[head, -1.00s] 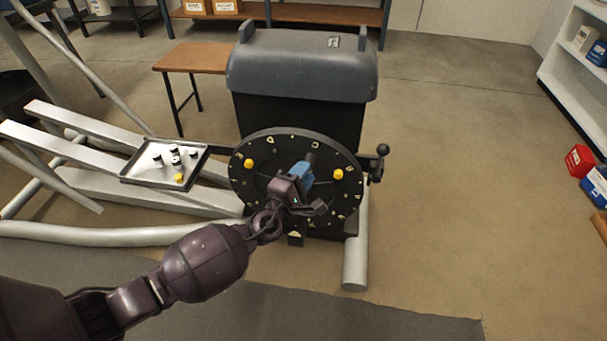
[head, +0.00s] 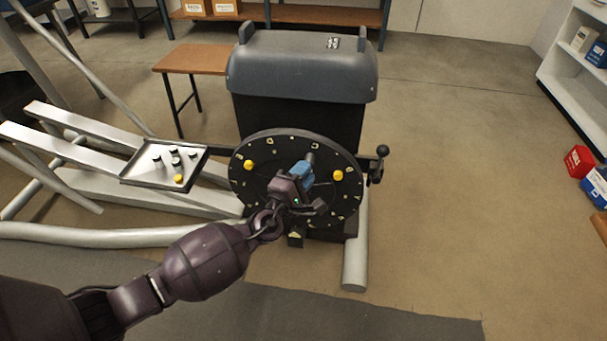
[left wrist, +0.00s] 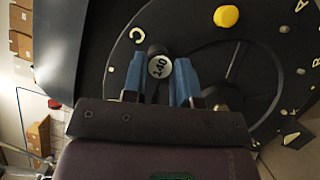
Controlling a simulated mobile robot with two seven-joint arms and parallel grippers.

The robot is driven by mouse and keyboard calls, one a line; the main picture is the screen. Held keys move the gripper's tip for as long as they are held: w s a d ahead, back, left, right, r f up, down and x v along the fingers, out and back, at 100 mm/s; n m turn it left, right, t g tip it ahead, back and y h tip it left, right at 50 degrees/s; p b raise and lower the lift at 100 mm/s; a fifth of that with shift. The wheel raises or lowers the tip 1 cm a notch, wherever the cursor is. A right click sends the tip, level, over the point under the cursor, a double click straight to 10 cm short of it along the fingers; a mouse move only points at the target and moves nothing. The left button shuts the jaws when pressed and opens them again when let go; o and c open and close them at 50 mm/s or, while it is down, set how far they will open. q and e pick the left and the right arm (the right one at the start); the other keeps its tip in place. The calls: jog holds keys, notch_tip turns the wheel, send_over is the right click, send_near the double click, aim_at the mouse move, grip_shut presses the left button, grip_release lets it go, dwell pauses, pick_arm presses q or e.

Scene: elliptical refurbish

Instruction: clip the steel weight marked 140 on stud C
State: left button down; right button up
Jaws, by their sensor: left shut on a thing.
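The steel weight marked 140 (left wrist: 159,66) shows its pale round face between the blue fingers of my left gripper (left wrist: 160,82) in the left wrist view. The gripper is shut on it. The black wheel (left wrist: 110,85) lies behind, with the letter C (left wrist: 136,34) just beyond the weight, slightly left. Stud C is not distinct; I cannot tell whether the weight touches it. In the head view my left gripper (head: 302,174) is in front of the wheel (head: 250,190) and hides part of its middle. My right gripper is out of view.
A yellow knob (left wrist: 226,16) sits on the wheel. A tray (head: 133,178) with several small capped pieces is left of the wheel. The grey-topped machine (head: 300,70) stands behind, with a ball-ended lever (head: 382,151) at right.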

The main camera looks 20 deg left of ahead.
pick_arm(q)
jog(key=shift+w+a, duration=0.1)
jog(key=shift+w, duration=0.2)
dwell(0.4)
jog(key=c, duration=0.8)
grip_release()
jog(key=s, duration=0.3)
jog(key=s+p, duration=0.1)
jog(key=s, duration=0.3)
jog(key=s+a+f+p, duration=0.1)
jog(key=s, duration=0.2)
jog(key=shift+s, duration=0.35)
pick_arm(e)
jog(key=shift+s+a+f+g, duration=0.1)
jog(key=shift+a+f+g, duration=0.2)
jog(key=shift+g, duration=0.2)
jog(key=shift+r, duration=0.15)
